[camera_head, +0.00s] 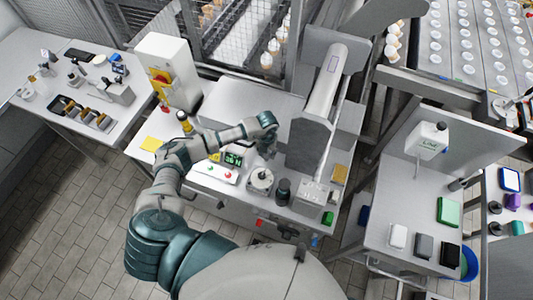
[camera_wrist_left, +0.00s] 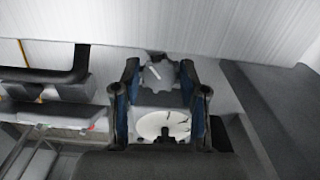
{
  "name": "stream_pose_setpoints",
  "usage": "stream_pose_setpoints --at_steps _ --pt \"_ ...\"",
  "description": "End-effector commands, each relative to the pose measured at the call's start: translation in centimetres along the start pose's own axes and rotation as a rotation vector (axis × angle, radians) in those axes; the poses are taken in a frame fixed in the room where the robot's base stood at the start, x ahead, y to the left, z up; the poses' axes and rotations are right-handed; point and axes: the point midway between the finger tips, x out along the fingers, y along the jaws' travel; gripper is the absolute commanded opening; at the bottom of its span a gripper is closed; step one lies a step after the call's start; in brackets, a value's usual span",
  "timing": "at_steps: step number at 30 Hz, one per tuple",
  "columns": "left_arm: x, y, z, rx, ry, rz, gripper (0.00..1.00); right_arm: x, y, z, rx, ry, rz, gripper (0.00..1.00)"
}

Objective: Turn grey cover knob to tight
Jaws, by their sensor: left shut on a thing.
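My left gripper (camera_head: 267,150) reaches over the middle bench, at the side of the grey machine housing. In the left wrist view its two dark fingers (camera_wrist_left: 161,88) stand on either side of the grey cover knob (camera_wrist_left: 158,76), and the gripper is shut on it. The knob carries a light pointer mark tilted to the upper left. In the head view my gripper mostly hides the knob. My right gripper is in neither view.
A white round dial (camera_head: 261,179) lies just in front of my gripper; it also shows in the left wrist view (camera_wrist_left: 163,126). A dark cylinder (camera_head: 283,190) and the grey housing (camera_head: 309,145) stand close on the right.

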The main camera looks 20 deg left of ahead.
Motion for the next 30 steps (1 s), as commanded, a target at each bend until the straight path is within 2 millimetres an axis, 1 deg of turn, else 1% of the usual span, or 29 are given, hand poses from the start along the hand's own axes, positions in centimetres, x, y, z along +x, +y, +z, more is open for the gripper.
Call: stream_pose_setpoints --at_steps 1,15,21,30 --pt "0.5 -0.2 -0.5 0.05 0.012 -0.001 0.08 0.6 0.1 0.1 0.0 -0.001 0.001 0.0" --pt "0.6 0.1 -0.5 0.462 0.014 -0.002 0.08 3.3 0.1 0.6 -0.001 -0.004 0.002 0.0" --pt "0.5 0.2 -0.5 0.583 0.016 -0.002 0.08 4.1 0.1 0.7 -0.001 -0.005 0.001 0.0" --pt "0.4 0.3 -0.5 0.673 0.017 -0.001 0.08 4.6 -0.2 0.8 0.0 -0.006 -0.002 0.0"
